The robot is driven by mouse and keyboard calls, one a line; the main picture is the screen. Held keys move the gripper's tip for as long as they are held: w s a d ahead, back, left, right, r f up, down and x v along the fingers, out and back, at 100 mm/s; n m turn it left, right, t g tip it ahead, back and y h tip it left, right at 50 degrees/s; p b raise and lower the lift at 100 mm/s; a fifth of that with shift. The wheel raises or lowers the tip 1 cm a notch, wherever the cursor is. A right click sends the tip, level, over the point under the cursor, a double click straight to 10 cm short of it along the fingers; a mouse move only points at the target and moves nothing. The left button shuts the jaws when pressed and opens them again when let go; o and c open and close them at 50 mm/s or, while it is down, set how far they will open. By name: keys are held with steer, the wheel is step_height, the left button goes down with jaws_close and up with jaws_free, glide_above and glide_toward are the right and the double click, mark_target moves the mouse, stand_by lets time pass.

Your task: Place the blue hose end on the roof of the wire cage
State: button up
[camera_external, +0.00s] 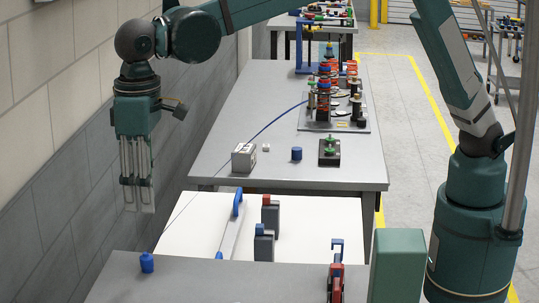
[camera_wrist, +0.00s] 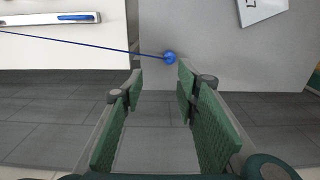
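The blue hose end (camera_external: 147,262) stands on the near grey table in the external view. It also shows as a round blue knob in the wrist view (camera_wrist: 170,57), with a thin blue hose (camera_wrist: 100,43) running from it to the left. My gripper (camera_external: 138,209) hangs with its fingers down, above and a little left of the hose end in the external picture. In the wrist view its two green-padded fingers (camera_wrist: 158,82) are wide apart with nothing between them. The hose end lies beyond the fingertips, untouched. I cannot clearly make out a wire cage.
A white surface (camera_external: 190,215) holds a blue-handled tool (camera_external: 237,203) and grey clamps (camera_external: 264,245). The far table (camera_external: 225,135) carries a grey-white box (camera_external: 244,157), a blue cylinder (camera_external: 297,154), a green-knobbed black block (camera_external: 329,152) and a crowded fixture plate (camera_external: 306,122). A wall stands left.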

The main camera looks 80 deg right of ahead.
steer(key=s+d+r+t, duration=0.1)
steer(key=s+d+r, duration=0.25)
steer(key=d, duration=0.75)
steer(key=s+d+r+t+y, duration=0.1)
steer(key=s+d+r, duration=0.3)
steer(key=d, duration=0.6)
steer(key=s+d+r+t, duration=0.1)
steer(key=s+d+r, duration=0.3)
steer(key=d, duration=0.7)
steer(key=s+d+f+t, duration=0.1)
steer(key=s+d+f, duration=0.3)
steer(key=s+d, duration=0.3)
steer(key=s+d+f+t, duration=0.1)
steer(key=s+d+f, duration=0.3)
steer(key=s+d, duration=0.4)
steer(key=s+d+f+t+h, duration=0.1)
steer(key=s+d+f+t, duration=0.1)
steer(key=s+d+f, duration=0.2)
steer(key=s+d, duration=0.3)
steer(key=s, duration=0.4)
steer(key=shift+s+d+f, duration=0.25)
steer(key=shift+d, duration=0.15)
